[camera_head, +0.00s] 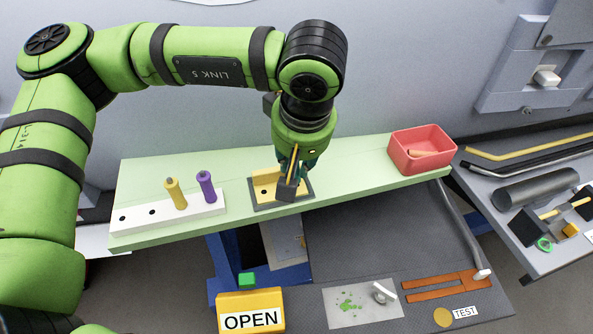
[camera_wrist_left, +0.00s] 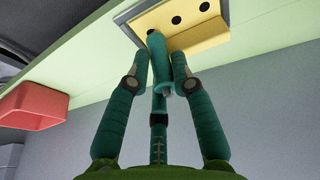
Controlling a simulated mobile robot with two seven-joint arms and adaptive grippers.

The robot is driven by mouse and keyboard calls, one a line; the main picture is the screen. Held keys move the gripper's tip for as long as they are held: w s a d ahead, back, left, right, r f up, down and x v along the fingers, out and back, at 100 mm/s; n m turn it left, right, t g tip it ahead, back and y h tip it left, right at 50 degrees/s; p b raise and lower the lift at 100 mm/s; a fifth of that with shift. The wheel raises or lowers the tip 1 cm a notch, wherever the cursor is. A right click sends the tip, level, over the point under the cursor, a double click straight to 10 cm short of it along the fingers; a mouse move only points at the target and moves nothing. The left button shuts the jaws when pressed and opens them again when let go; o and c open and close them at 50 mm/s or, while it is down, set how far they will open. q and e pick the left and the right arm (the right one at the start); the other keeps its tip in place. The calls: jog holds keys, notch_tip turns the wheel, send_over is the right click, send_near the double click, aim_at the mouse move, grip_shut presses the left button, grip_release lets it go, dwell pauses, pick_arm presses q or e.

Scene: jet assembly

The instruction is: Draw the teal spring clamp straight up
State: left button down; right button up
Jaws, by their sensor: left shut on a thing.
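The teal spring clamp (camera_wrist_left: 158,50) shows in the left wrist view between the fingers of my left gripper (camera_wrist_left: 162,68). Its far end reaches the edge of a yellow block with dark holes (camera_wrist_left: 190,38); whether it sits in a hole there I cannot tell. My left gripper is shut on the clamp. In the head view my left gripper (camera_head: 290,182) points down over the yellow block (camera_head: 264,186) in its dark-framed tray (camera_head: 268,206). There the clamp is mostly hidden by the gripper. My right gripper is not in view.
A white block (camera_head: 150,225) with a yellow peg (camera_head: 174,193) and a purple peg (camera_head: 207,186) stands left on the pale green shelf (camera_head: 345,180). An OPEN sign (camera_head: 250,312) stands below.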

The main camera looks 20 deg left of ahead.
pick_arm(q)
jog(key=shift+r, duration=0.25)
jog(key=shift+r+p, duration=1.25)
jog(key=shift+r, duration=1.2)
